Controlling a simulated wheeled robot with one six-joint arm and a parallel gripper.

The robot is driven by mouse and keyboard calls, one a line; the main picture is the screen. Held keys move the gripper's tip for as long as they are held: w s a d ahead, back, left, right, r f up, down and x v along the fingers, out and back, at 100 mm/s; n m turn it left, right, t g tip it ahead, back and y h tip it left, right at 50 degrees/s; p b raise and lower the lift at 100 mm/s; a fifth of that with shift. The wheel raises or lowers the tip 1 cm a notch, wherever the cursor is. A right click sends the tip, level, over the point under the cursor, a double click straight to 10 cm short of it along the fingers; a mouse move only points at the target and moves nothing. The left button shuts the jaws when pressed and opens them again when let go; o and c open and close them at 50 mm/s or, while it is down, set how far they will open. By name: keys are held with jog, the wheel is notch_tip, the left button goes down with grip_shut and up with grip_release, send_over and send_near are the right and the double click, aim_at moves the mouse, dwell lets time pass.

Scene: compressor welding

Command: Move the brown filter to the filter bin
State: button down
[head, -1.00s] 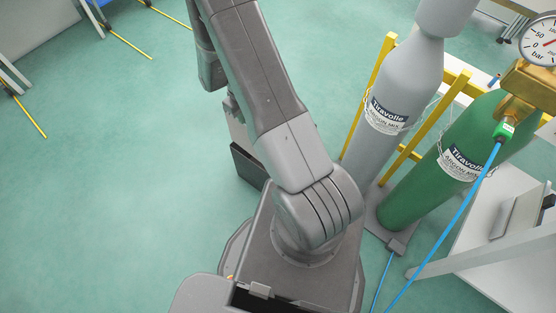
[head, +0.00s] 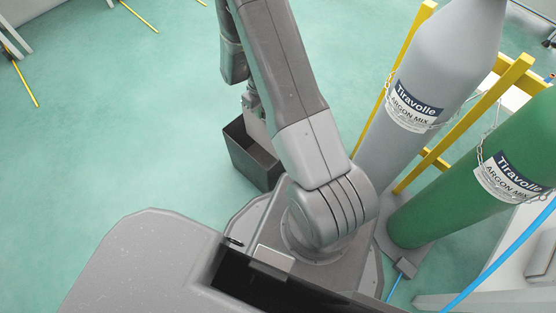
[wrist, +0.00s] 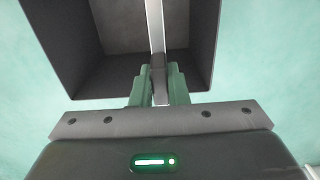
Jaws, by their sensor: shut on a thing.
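My gripper (wrist: 158,82) has green fingers, shut on a thin flat panel (wrist: 154,25) seen edge-on. The panel looks pale grey and darker near the fingers; no brown shows, so I cannot confirm it is the brown filter. A dark, open-topped bin (wrist: 192,75) lies beyond the fingers in the wrist view, and the panel reaches over its opening. In the head view, the bin (head: 262,168) stands on the floor left of my arm. The grey panel (head: 255,124) hangs upright at its opening. How deep it reaches is unclear, and the fingers are mostly hidden there.
A grey gas cylinder (head: 425,75) and a green one (head: 450,195) stand right of my arm by a yellow rack (head: 465,125). A blue hose (head: 500,262) runs at lower right. The green floor (head: 110,130) on the left is mostly clear.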

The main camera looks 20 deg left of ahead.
jog(key=b, duration=0.4)
send_over(264, 135)
jog(key=w, duration=0.1)
jog(key=f, duration=0.6)
jog(key=shift+w+a, duration=0.15)
jog(key=shift+a, duration=0.2)
notch_tip(264, 135, down, 10)
jog(key=b, duration=0.3)
jog(key=shift+r+b, duration=0.2)
jog(key=shift+b, duration=0.15)
jog(key=shift+f, duration=0.2)
jog(key=c, duration=1.4)
grip_release()
jog(key=shift+r, duration=0.1)
notch_tip(264, 135, up, 12)
jog(key=p, duration=0.4)
jog(key=shift+r+p, duration=0.1)
jog(key=shift+p, duration=0.25)
